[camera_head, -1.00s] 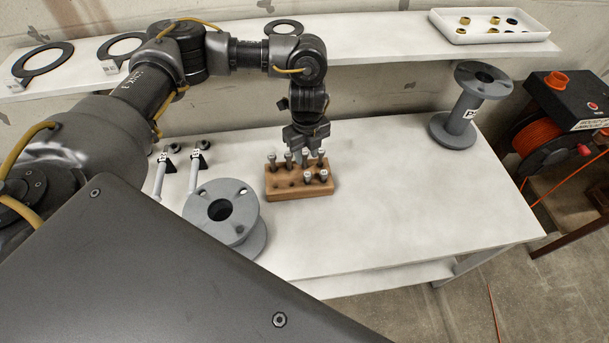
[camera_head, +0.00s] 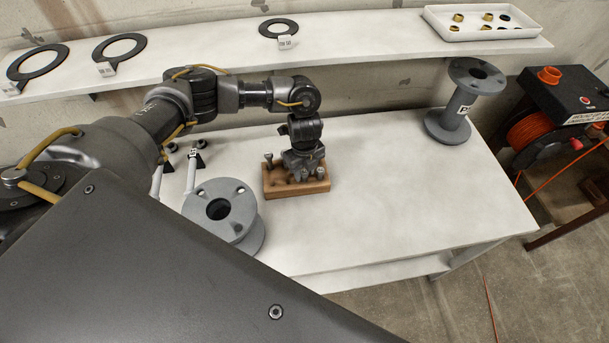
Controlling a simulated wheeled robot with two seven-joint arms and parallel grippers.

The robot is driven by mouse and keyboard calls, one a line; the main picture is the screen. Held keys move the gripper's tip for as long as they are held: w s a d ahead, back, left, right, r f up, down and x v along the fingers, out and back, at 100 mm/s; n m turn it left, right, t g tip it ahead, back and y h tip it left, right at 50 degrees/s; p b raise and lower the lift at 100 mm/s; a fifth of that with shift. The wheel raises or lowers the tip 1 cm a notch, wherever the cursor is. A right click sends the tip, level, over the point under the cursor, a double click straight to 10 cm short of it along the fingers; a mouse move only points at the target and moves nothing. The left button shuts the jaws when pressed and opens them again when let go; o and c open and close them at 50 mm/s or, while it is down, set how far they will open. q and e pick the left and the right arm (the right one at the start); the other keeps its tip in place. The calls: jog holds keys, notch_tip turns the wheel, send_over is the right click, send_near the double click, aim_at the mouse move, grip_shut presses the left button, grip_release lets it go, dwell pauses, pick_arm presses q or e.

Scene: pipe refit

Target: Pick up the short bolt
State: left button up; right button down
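A brown wooden block (camera_head: 283,190) with several upright grey bolts stands on the white table. Bolt heads show at its left back (camera_head: 268,158) and its front right (camera_head: 320,172). My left gripper (camera_head: 304,172) points down right over the block, among the bolts. Its fingers are hidden by its own body and the bolts, so I cannot tell whether they are open or on a bolt. I cannot tell which bolt is the short one. My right gripper is not in view.
A grey flanged pipe piece (camera_head: 232,205) stands left of the block, another (camera_head: 462,105) at the table's back right. The shelf behind holds ring gaskets (camera_head: 120,45) and a white tray (camera_head: 480,35) of small fittings. The table (camera_head: 400,200) right of the block is clear.

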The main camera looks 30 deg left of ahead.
pick_arm(q)
jog(key=shift+f, duration=0.55)
grip_shut()
notch_tip(320, 180, up, 10)
jog(key=shift+r+b, duration=0.1)
jog(key=shift+b, duration=0.35)
notch_tip(320, 180, up, 5)
jog(key=p, duration=0.5)
dwell(0.5)
